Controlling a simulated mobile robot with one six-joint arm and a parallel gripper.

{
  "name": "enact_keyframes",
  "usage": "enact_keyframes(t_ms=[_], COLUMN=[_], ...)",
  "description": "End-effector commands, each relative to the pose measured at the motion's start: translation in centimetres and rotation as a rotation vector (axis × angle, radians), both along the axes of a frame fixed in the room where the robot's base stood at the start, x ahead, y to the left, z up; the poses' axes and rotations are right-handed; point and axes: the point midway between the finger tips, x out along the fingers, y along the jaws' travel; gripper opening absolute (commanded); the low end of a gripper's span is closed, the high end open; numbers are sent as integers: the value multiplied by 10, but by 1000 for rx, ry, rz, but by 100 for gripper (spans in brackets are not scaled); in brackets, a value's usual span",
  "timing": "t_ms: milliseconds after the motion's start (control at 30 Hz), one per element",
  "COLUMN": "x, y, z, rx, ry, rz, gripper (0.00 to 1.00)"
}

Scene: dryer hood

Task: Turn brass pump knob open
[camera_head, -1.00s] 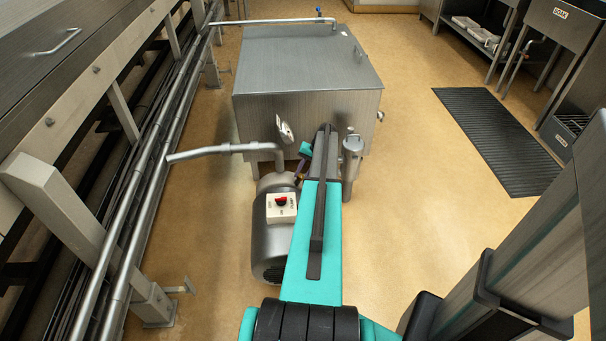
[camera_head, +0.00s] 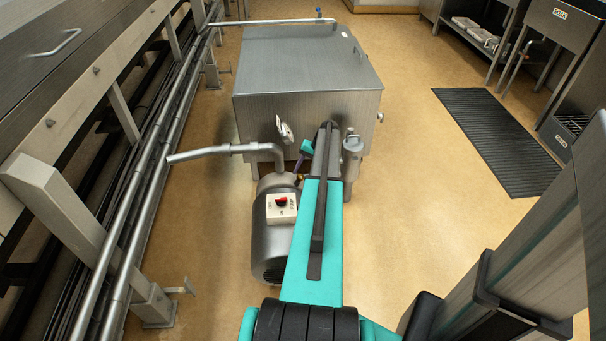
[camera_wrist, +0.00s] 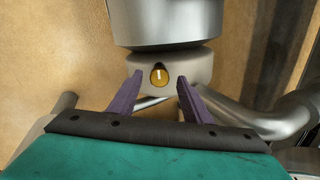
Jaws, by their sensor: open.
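The brass pump knob (camera_wrist: 159,74) shows in the wrist view as a small round golden disc with a pale upright mark. It sits on the front of a round grey metal collar (camera_wrist: 199,72) below a wide cylinder. My gripper (camera_wrist: 159,82) is open, with its purple fingers spread to the left and right of the knob. The knob appears between the fingertips, and I see no contact. In the head view my arm hides the knob and most of the gripper.
A steel tank (camera_head: 308,75) stands beyond my arm. The pump motor (camera_head: 271,240) with a red switch (camera_head: 281,201) sits left of my arm, under a bent pipe (camera_head: 225,149). A dark floor mat (camera_head: 497,140) lies right; open floor lies between.

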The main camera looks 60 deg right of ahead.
Motion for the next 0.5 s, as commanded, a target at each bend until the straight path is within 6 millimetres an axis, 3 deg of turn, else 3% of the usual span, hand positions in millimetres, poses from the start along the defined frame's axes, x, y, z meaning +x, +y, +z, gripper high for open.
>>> enact_keyframes(t_ms=[500], x=[-26], y=[-19], z=[76], rx=[-1], ry=[-2], rz=[-1], gripper=[44])
